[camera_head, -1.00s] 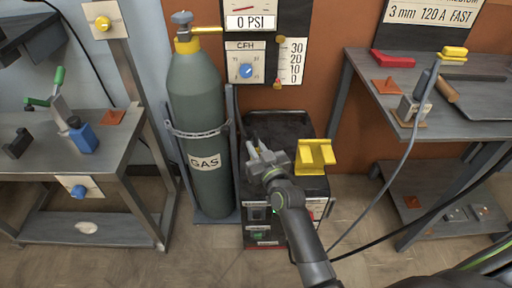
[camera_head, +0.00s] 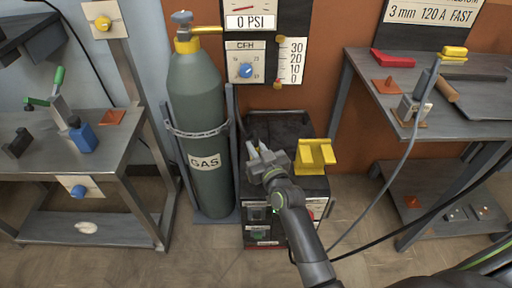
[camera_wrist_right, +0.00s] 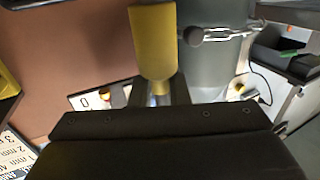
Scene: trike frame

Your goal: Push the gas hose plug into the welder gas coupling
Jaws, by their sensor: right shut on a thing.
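My right gripper (camera_head: 258,153) is over the top of the dark welder (camera_head: 286,129), to the right of the green gas cylinder (camera_head: 200,95). In the right wrist view the gripper (camera_wrist_right: 153,95) is shut on a yellow round-sided piece, seemingly the gas hose plug (camera_wrist_right: 152,42), which sticks out past the fingertips. In the head view this piece is too small or hidden to make out. I cannot pick out the welder gas coupling in either view. My left gripper is not in view.
A yellow bracket (camera_head: 315,157) stands on the welder, right of my gripper. A chain (camera_head: 198,133) holds the cylinder. A left workbench (camera_head: 120,150) and a right table (camera_head: 375,105) flank the welder. A grey hose (camera_head: 391,180) hangs from the right table to the floor.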

